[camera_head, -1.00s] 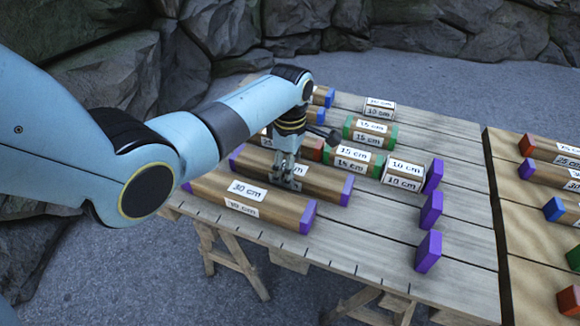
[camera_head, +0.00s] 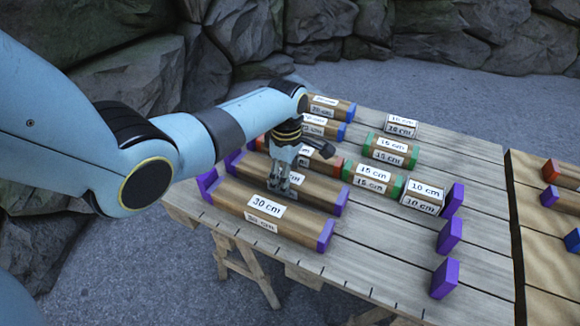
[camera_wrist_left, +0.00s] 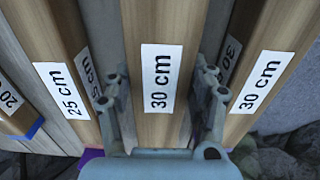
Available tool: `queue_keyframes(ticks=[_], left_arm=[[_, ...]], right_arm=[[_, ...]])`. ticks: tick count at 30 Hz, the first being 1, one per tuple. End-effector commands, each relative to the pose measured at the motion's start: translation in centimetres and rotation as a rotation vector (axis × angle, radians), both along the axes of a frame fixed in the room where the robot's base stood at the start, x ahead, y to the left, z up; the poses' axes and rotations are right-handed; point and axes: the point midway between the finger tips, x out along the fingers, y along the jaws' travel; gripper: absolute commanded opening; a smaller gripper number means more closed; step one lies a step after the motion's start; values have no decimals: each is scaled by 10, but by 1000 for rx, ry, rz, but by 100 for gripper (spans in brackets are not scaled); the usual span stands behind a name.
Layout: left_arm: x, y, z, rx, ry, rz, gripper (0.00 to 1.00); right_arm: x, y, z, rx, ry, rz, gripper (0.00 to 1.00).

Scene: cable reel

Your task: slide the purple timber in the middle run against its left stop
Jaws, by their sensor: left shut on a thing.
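The purple timber in the middle run (camera_head: 318,189) is a brown bar with a purple right end and a 30 cm label. My left gripper (camera_head: 281,190) is shut across its middle; in the left wrist view the fingers stand on both sides of the timber (camera_wrist_left: 160,25). Its left stop (camera_head: 233,160) shows as purple at the bar's left end. I cannot tell whether the bar touches it. The gripper hides part of the bar. My right gripper is not in view.
Another 30 cm purple-ended timber (camera_head: 240,208) lies in the near run, close alongside. Green- and blue-ended timbers lie behind. Purple stops, including the middle one (camera_head: 449,236), stand at the right. The middle run is clear between the bar and that stop.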

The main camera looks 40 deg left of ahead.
Motion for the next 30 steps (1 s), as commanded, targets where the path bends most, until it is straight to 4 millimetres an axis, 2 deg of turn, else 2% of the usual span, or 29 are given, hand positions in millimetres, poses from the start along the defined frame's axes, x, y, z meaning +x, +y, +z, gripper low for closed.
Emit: queue_keyframes(ticks=[1,5,6,12,23,26,30], left_arm=[[-1,9,0,18,3,-1,8],[-2,11,0,22,4,0,8],[-2,11,0,23,4,0,60],[-1,8,0,17,3,0,83],[0,7,7,13,2,0,83],[0,7,21,14,-2,0,83],[0,7,50,15,-3,0,83]], right_arm=[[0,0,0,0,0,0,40],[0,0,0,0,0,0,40],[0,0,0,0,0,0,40],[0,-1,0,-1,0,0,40],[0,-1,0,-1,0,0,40],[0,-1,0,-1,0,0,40],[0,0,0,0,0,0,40]])
